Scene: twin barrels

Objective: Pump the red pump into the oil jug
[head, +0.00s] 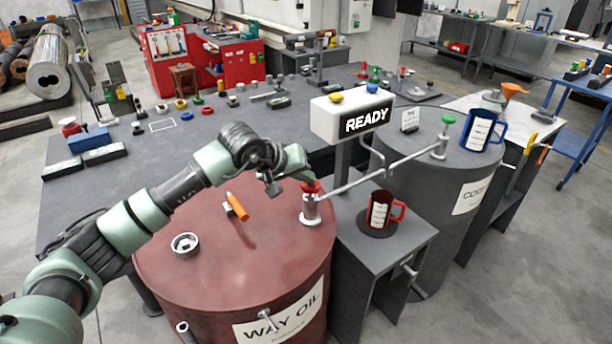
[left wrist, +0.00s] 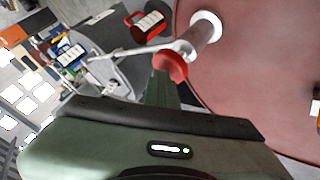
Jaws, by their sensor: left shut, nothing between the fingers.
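The red pump (head: 311,208) stands on the dark red barrel (head: 240,265) labelled WAY OIL, its red knob (head: 311,187) on top. Its long spout reaches right, over the stand. The red oil jug (head: 381,212) with a white label stands upright on a dark round pad beneath the spout's area. My left gripper (head: 306,172) is shut and empty, just above the red knob; whether they touch is unclear. The left wrist view shows the knob (left wrist: 172,66) close past the fingertips, with the jug (left wrist: 149,22) beyond. My right gripper is not in view.
A grey barrel (head: 425,190) with a green-knobbed pump (head: 441,138) and a blue jug (head: 483,131) stands right. A READY sign (head: 352,115) rises behind the jug stand (head: 375,250). An orange-handled tool (head: 237,206) and a round cap (head: 185,244) lie on the red barrel.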

